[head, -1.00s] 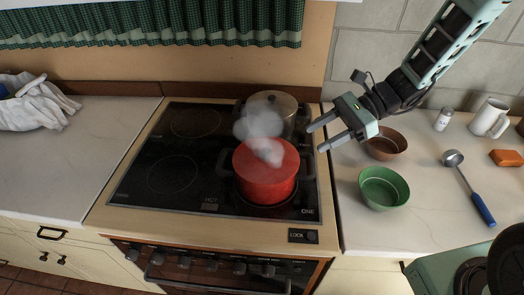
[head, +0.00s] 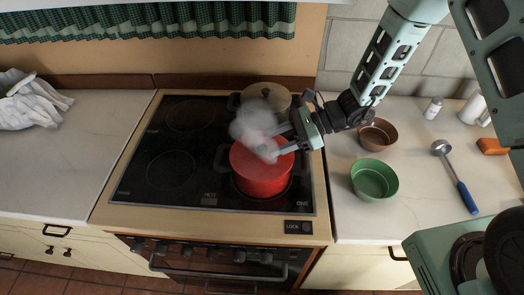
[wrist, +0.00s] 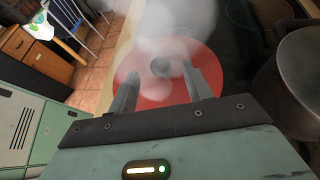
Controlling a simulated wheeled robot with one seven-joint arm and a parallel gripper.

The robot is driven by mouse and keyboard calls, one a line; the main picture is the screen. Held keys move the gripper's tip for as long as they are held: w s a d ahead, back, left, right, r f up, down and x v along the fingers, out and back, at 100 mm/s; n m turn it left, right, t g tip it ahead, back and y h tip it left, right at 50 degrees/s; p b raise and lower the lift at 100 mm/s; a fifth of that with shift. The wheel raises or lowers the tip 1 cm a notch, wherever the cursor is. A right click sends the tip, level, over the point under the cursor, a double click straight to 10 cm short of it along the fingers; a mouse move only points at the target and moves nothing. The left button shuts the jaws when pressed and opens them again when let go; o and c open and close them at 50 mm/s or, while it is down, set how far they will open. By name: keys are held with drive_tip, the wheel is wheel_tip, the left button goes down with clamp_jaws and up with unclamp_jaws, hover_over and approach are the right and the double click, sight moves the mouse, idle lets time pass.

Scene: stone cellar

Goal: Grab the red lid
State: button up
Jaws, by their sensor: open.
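The red lid (wrist: 188,62) sits on the red pot (head: 262,178) on the black cooktop, with its dark knob (wrist: 160,67) near the lid's middle. Steam rises over it and blurs part of the lid in both views. My gripper (head: 270,143) is open and empty, above the right part of the lid in the head view. In the wrist view my gripper (wrist: 160,85) has its two fingers spread on either side of the knob, pointing toward it. I cannot tell whether the fingers touch the lid.
A metal pot (head: 266,97) with a lid stands behind the red pot. A green bowl (head: 374,180), a brown bowl (head: 378,135) and a ladle (head: 455,172) lie on the right counter. White cloth (head: 30,100) lies on the left counter. The cooktop's left side is clear.

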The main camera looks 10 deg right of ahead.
sight(261, 147)
drive_tip(key=p+x, duration=0.2)
drive_tip(key=x, duration=0.1)
drive_tip(key=shift+a, duration=0.35)
drive_tip(key=shift+a+f, duration=0.35)
drive_tip(key=shift+a, duration=0.05)
clamp_jaws()
drive_tip(key=shift+r, duration=0.15)
